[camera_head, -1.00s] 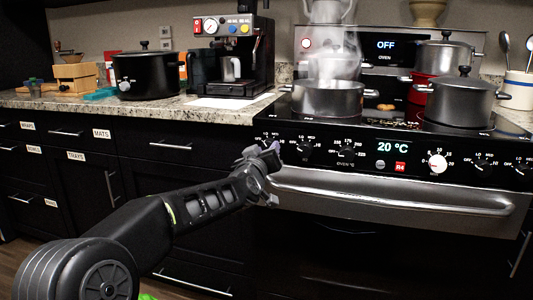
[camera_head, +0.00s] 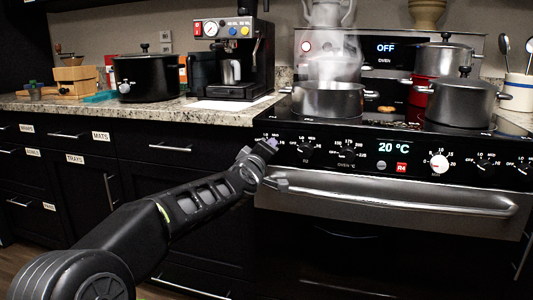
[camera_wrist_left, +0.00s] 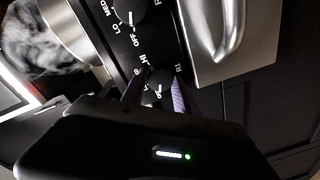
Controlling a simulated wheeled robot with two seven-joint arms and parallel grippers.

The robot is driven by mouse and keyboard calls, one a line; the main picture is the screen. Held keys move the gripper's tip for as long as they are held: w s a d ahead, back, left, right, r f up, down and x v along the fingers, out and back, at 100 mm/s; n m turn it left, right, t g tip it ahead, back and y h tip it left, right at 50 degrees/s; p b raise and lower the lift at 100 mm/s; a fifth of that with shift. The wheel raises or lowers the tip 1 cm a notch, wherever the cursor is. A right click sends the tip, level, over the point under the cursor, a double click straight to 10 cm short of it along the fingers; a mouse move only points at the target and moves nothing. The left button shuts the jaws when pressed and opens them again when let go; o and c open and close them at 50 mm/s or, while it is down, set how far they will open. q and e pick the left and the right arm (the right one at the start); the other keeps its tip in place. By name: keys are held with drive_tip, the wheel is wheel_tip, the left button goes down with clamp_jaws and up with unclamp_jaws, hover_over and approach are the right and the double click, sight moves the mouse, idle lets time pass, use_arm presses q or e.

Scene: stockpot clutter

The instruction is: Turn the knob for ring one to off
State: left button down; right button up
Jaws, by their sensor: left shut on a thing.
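The ring one knob (camera_wrist_left: 154,96) is at the left end of the stove's front control panel, with "R1" printed beside it in the left wrist view. My left gripper (camera_head: 270,147) is at that knob. In the left wrist view, its two purple-lined fingers (camera_wrist_left: 155,92) sit on either side of the knob, shut on it. In the head view, the gripper mostly hides this knob. I cannot tell clearly where the knob's pointer stands. A second black knob (camera_wrist_left: 129,10) with OFF, LO and MED marks is beside it. My right gripper is not in view.
A steaming pot (camera_head: 327,100) stands on the left front of the cooktop, with another lidded pot (camera_head: 460,103) to the right. The oven handle (camera_head: 390,203) runs just below the panel. A display reads 20 °C. A white knob (camera_head: 438,162) is further right.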

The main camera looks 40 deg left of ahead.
use_arm(q)
drive_tip(key=c, duration=0.9)
unclamp_jaws()
drive_tip(key=shift+c, duration=0.2)
drive_tip(key=v, duration=0.7)
drive_tip(key=shift+s+p, duration=0.35)
drive_tip(key=shift+d, duration=0.15)
